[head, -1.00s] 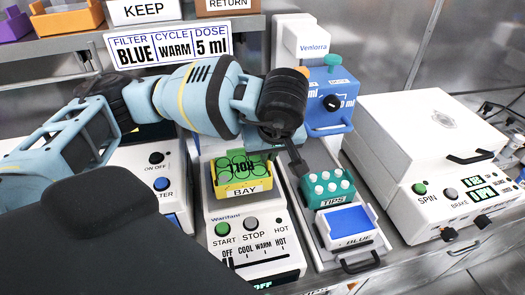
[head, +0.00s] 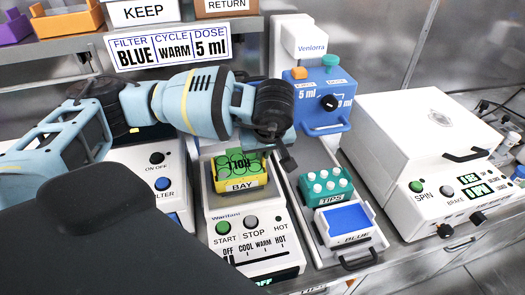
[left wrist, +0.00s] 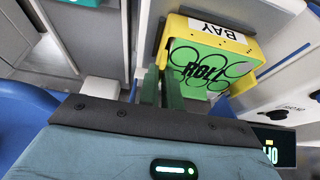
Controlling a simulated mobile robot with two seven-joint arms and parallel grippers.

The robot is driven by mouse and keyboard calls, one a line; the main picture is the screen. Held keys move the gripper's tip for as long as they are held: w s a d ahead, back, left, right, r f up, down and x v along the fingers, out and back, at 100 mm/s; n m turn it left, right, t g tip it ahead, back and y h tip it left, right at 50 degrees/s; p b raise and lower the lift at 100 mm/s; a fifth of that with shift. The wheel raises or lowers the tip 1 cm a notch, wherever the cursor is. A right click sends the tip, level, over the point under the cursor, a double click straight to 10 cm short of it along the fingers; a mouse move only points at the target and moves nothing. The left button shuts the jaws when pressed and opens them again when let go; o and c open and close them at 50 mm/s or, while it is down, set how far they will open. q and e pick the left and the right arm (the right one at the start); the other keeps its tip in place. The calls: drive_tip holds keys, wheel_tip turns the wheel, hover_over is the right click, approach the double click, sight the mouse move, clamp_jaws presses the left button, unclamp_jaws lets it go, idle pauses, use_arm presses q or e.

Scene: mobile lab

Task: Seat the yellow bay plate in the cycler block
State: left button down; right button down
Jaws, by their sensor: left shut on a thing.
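The yellow bay plate (head: 262,179) has a BAY label on its side and a green top marked ROLL with several round outlines. It sits at the recess of the cycler block (head: 213,196), slightly askew; I cannot tell whether it is fully down. The left wrist view shows the yellow plate (left wrist: 256,48) at upper right. My left gripper (head: 288,160) is at the plate's right side in the head view. Its narrow fingers (left wrist: 163,88) are close together at the plate's edge, shut on it; the contact is partly hidden. My right gripper is not in view.
A teal tip rack (head: 341,186) and a blue-filled tray (head: 347,222) stand just right of the block. A blue dispenser (head: 318,115) is behind them. A large white spinner (head: 420,130) fills the right. A shelf with signs runs behind.

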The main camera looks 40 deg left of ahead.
use_arm(q)
drive_tip(key=shift+f, duration=0.15)
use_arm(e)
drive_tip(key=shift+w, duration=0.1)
use_arm(q)
drive_tip(key=c, duration=2)
unclamp_jaws()
drive_tip(key=shift+f, duration=0.1)
drive_tip(key=shift+c, duration=0.2)
drive_tip(key=o, duration=0.4)
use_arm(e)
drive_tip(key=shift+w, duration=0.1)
use_arm(q)
drive_tip(key=shift+o, duration=0.2)
drive_tip(key=shift+d+r, duration=0.1)
drive_tip(key=shift+r, duration=0.5)
drive_tip(key=v, duration=1.1)
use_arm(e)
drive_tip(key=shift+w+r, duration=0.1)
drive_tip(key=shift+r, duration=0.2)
use_arm(q)
drive_tip(key=shift+s+d, duration=0.1)
drive_tip(key=shift+s, duration=0.1)
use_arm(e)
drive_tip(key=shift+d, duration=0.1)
